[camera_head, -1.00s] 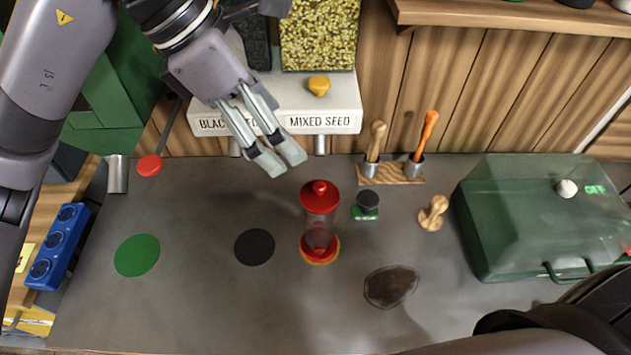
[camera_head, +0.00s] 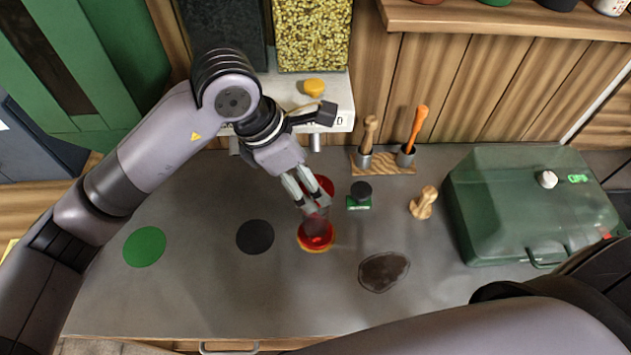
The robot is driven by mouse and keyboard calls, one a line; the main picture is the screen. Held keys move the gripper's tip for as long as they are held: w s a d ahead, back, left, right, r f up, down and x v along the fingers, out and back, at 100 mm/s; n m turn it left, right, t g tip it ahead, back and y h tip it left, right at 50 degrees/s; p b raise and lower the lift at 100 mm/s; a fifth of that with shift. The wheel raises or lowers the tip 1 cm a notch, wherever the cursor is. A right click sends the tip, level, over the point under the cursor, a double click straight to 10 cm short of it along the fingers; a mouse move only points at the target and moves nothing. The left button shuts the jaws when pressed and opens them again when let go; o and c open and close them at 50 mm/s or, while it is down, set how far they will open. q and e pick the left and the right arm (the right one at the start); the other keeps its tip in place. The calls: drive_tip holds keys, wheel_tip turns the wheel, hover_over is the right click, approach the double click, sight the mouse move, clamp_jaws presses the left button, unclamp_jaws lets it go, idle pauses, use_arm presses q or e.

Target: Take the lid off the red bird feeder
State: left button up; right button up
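The red bird feeder shows a red lid (camera_head: 326,186) and a red base (camera_head: 316,238) with a clear tube between them. It stands upright on the grey bench. My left gripper (camera_head: 314,207) points down at the feeder and hides part of its lid and tube. Its two fingers are apart, with a gap between them. I cannot tell whether they touch the feeder. My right gripper is out of view; only parts of my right arm show at the bottom right.
A black-and-green stamp (camera_head: 360,195) and a wooden stamp (camera_head: 424,203) stand right of the feeder. A green case (camera_head: 530,205) fills the right side. Black (camera_head: 255,237) and green (camera_head: 145,247) discs and a dark stain (camera_head: 384,271) mark the bench. Seed dispensers (camera_head: 313,35) stand behind.

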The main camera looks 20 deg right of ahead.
use_arm(q)
drive_tip(key=shift+p+x, duration=0.45)
drive_tip(key=shift+x, duration=1.25)
drive_tip(key=shift+d+r, duration=0.1)
drive_tip(key=c, duration=1)
